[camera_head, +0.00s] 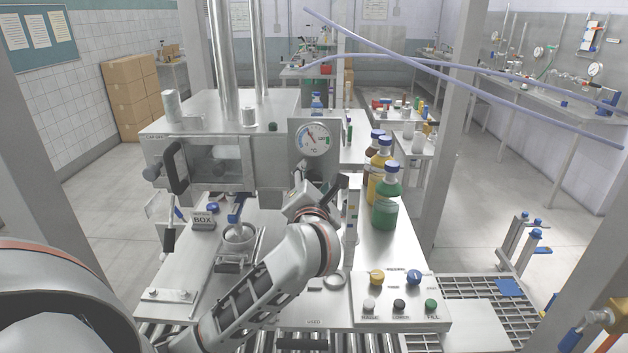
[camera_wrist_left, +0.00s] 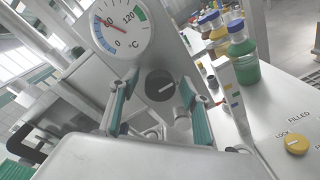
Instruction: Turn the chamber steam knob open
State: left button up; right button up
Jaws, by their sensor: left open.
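The chamber steam knob appears to be the round dark knob (camera_wrist_left: 160,86) with a pale bar marking, on the grey panel below the temperature gauge (camera_head: 312,139). The gauge also shows in the left wrist view (camera_wrist_left: 122,28), its red needle left of centre. My left gripper (camera_head: 322,188) is open in front of that panel, just under the gauge. In the left wrist view its two teal-padded fingers (camera_wrist_left: 156,98) stand either side of the knob, with gaps visible. In the head view my gripper hides the knob. My right gripper is not in view.
Bottles with blue caps, one green (camera_head: 386,205) and one yellow (camera_head: 376,180), stand right of my left gripper. A control box (camera_head: 400,300) with several buttons and knobs lies at the front right. The chamber window (camera_head: 215,162) is left of the gauge.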

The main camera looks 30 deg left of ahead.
pick_arm(q)
jog(key=shift+s, duration=0.1)
jog(key=v, duration=1.1)
jog(key=shift+s+d, duration=0.2)
jog(key=shift+s, duration=0.15)
